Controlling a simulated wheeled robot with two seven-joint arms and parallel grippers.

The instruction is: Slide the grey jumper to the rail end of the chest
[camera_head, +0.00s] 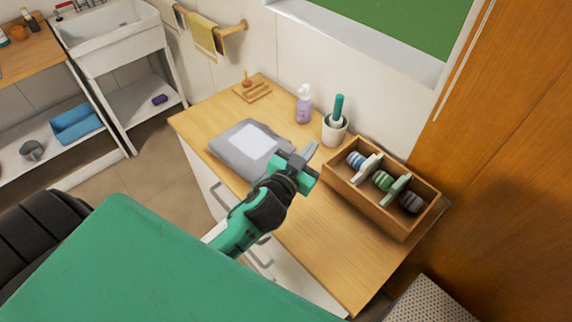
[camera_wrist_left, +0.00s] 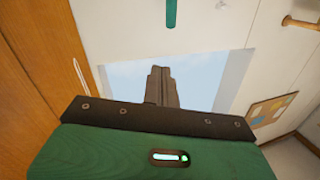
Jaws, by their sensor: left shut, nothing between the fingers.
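The grey jumper (camera_head: 224,150) lies folded flat on the wooden top of the chest (camera_head: 305,240), left of its middle, with a pale panel on its upper face. Bare wood shows between it and the chest's left end, the end nearer the towel rail (camera_head: 232,29). My left gripper (camera_head: 305,155) is over the chest at the jumper's right side, shut and empty. It hides part of the jumper's right edge, and I cannot tell whether they touch. Its closed fingers (camera_wrist_left: 162,85) also show in the left wrist view. My right gripper is not in view.
A divided wooden box (camera_head: 368,197) holds several rolled things at the right. The front right of the top is clear.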

